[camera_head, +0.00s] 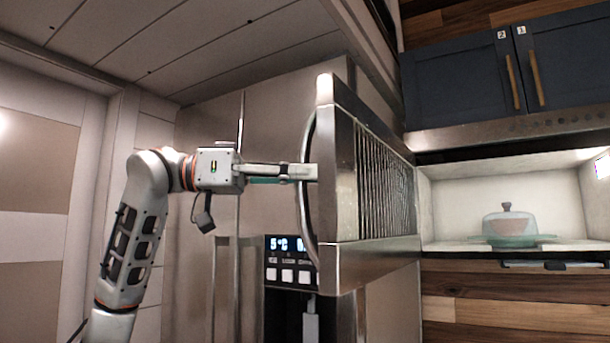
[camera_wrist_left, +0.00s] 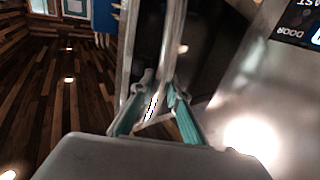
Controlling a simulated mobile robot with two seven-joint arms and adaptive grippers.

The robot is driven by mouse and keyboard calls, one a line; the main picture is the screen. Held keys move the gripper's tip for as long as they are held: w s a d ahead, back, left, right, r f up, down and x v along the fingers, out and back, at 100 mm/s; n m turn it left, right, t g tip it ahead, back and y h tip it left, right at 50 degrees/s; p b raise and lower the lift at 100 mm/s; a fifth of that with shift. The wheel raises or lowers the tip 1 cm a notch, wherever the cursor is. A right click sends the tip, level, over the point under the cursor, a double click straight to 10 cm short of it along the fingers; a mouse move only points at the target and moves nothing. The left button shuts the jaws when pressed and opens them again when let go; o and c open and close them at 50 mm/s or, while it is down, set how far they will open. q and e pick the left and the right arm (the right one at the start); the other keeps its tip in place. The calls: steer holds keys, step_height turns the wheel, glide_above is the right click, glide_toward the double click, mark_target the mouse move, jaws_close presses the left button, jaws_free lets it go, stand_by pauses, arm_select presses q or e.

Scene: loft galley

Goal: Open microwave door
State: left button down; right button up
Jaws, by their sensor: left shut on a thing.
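The microwave door (camera_head: 372,190) stands swung out toward me on the left side of the lit microwave cavity (camera_head: 450,195). Its curved metal handle (camera_head: 307,212) is on the door's left face. My left gripper (camera_head: 302,174) reaches in from the left and is shut on the handle. In the left wrist view, the teal fingers of my left gripper (camera_wrist_left: 158,105) close around the handle bar (camera_wrist_left: 172,45). A glass dish with a domed lid (camera_head: 508,227) stands inside the cavity. My right gripper is not in view.
Behind the door is a tall fridge with a lit display panel (camera_head: 290,262). Dark blue cupboards (camera_head: 462,85) hang above the cavity. Wooden drawer fronts (camera_head: 500,300) are below it. A panelled wall (camera_head: 40,160) is at the far left.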

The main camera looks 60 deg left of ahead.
arm_select(q)
steer(key=c, duration=2)
jaws_free()
steer(key=shift+s, duration=0.1)
steer(key=shift+o, duration=0.2)
steer(key=shift+s, duration=0.1)
steer(key=v, duration=1.2)
